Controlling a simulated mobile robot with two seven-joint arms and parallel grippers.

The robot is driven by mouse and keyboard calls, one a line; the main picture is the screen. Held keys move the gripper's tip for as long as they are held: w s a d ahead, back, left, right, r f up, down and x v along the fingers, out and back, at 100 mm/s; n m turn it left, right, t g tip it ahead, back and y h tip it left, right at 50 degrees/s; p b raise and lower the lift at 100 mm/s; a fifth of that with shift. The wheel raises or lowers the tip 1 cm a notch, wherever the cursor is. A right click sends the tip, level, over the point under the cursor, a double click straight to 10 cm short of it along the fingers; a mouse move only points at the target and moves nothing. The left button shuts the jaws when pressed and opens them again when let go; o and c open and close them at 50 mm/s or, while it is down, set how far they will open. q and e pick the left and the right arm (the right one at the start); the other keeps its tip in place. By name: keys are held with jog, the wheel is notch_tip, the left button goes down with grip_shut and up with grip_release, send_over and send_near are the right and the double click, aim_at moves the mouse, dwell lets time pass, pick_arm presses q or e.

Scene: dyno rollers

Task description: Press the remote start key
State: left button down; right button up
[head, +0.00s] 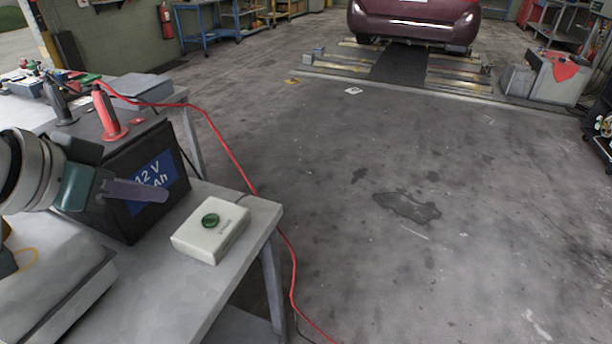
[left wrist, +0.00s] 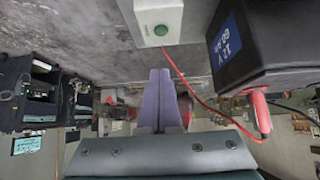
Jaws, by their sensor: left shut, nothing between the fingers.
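The remote start key is a round green button (head: 210,220) on top of a small white box (head: 208,243) near the table's front right corner. It also shows at the top of the left wrist view (left wrist: 161,30) on its white box (left wrist: 157,14). My left gripper (head: 164,193) is shut and empty, its purple fingers together, left of and apart from the white box, in front of the black battery. The fingers also show in the middle of the left wrist view (left wrist: 160,75). My right gripper is in neither view.
A black 12 V battery (head: 125,190) with a red clamp (head: 108,112) and a dark clamp (head: 55,100) stands behind my left gripper. A red cable (head: 228,152) runs past the table (head: 250,210) to the floor. A dark red car (head: 415,15) stands over rollers at the back.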

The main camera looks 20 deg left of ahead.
pick_arm(q)
jog(key=b, duration=0.3)
send_over(214, 216)
jog(key=s, duration=0.3)
notch_tip(214, 216, down, 7)
jog(key=shift+w+a+f, duration=0.1)
jog(key=shift+w+a, duration=0.05)
notch_tip(214, 216, down, 3)
jog(key=shift+f+b, duration=0.1)
jog(key=shift+b, duration=0.2)
jog(key=shift+f, duration=0.3)
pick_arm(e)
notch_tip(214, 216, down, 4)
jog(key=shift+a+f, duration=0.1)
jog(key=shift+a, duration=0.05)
pick_arm(q)
jog(key=shift+f, duration=0.1)
